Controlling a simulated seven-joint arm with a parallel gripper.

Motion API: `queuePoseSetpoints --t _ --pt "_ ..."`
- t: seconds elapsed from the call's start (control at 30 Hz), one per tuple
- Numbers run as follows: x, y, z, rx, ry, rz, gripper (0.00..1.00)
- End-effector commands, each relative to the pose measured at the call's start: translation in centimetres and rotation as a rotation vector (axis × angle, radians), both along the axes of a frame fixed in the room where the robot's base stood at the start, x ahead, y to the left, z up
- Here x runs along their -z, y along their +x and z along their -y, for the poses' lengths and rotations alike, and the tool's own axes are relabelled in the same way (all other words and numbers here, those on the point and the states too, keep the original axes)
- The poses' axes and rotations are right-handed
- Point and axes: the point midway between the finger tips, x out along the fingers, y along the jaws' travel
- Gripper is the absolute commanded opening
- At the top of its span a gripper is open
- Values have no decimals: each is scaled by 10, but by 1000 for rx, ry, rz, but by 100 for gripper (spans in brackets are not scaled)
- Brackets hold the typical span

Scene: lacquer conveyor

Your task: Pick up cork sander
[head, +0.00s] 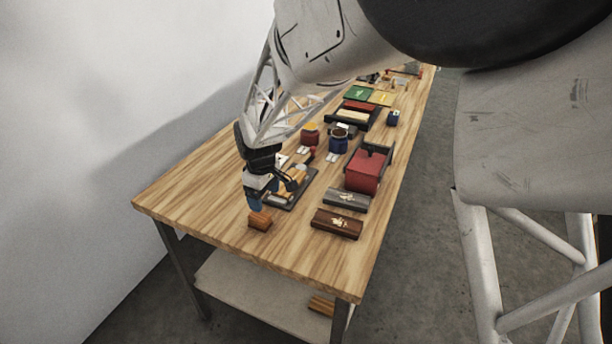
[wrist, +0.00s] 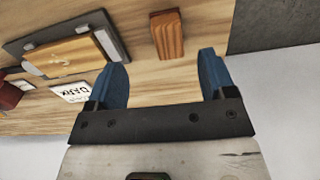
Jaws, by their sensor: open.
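A small orange-brown block, which looks like the cork sander (head: 260,220), lies on the wooden table near its front left end. In the wrist view the block (wrist: 167,36) lies on the bare wood, beyond the fingertips and roughly in line with the gap between them. My gripper (head: 256,203) points down just above and behind the block in the head view. In the wrist view my gripper (wrist: 163,62) has its two blue fingers wide apart with nothing between them. It appears not to touch the block.
A dark tray (wrist: 20,48) holding a tan block lies left in the wrist view, with a white label card (wrist: 72,92) beside it. In the head view a brown box (head: 337,224), a grey box (head: 346,199) and a red bin (head: 364,172) stand to the right. Bare table lies left.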

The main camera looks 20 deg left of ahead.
Motion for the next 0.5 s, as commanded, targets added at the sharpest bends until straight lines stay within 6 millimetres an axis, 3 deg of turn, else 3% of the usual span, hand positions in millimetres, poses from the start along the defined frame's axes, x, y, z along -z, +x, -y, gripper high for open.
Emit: queuePoseSetpoints --t 0.17,0.5 --pt "12 -7 -19 -41 -4 -4 77" --pt "13 -8 -21 -45 -5 -4 77"
